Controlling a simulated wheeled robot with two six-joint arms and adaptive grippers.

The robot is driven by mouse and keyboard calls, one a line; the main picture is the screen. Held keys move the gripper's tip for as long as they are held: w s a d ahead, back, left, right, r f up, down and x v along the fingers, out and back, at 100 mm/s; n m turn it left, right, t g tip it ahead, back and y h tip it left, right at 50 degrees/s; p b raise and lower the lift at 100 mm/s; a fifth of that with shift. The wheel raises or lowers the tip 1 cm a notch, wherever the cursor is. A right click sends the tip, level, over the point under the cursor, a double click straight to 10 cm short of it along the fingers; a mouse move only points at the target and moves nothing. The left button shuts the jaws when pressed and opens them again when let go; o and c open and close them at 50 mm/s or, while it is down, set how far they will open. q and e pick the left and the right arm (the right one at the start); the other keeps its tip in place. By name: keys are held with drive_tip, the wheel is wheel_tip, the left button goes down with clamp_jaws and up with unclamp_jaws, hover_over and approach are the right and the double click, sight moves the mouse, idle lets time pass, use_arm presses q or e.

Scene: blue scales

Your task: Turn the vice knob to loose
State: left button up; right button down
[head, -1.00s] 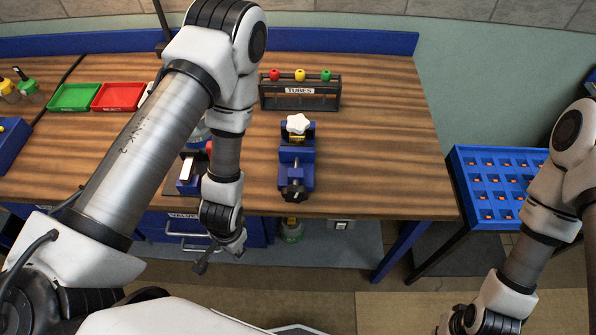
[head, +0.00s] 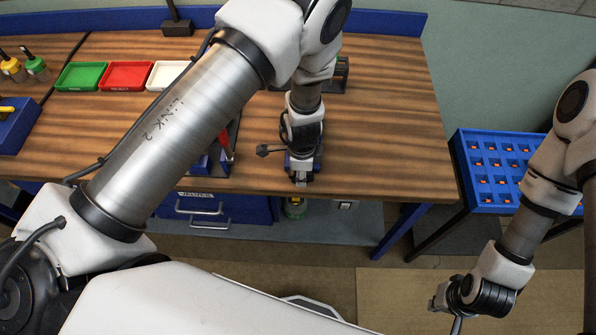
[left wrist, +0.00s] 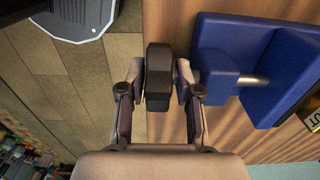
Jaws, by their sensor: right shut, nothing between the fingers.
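The blue vice (head: 317,162) stands at the table's front edge and is mostly hidden behind my left arm in the head view. In the left wrist view, its blue body (left wrist: 222,72) with a metal rod is at the right. Its dark knob (left wrist: 158,70) stands between the two fingers of my left gripper (left wrist: 160,92). The fingers flank the knob; whether they press on it is unclear. In the head view, my left gripper (head: 301,178) is over the vice's front end. My right gripper (head: 447,308) is shut and empty, low at the right, away from the table.
Green, red and white trays (head: 126,75) lie at the back left. The tube rack (head: 340,75) is mostly hidden behind my left arm. A blue compartment tray (head: 490,170) stands on the right. The table's right part is clear.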

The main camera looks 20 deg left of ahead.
use_arm(q)
drive_tip(key=shift+w+f, duration=0.1)
drive_tip(key=shift+f, duration=0.55)
drive_tip(key=shift+s+r, duration=0.1)
drive_tip(key=shift+s, duration=0.1)
clamp_jaws()
drive_tip(key=shift+b, duration=0.35)
drive_tip(key=b, duration=0.5)
drive_tip(key=f+h+b, duration=0.1)
drive_tip(key=b, duration=0.5)
drive_tip(key=shift+w+f+b, duration=0.15)
drive_tip(key=shift+f+b, duration=0.1)
drive_tip(key=shift+b, duration=0.05)
drive_tip(key=h+b, duration=0.1)
drive_tip(key=b, duration=0.6)
drive_tip(key=t+h+b, duration=0.1)
drive_tip(key=h+b, duration=0.1)
drive_tip(key=b, duration=0.5)
drive_tip(key=r+t+h+b, duration=0.1)
drive_tip(key=h+b, duration=0.1)
drive_tip(key=b, duration=0.6)
drive_tip(key=shift+r+h+b, duration=0.2)
drive_tip(key=shift+h+b, duration=0.3)
drive_tip(key=shift+b, duration=0.05)
unclamp_jaws()
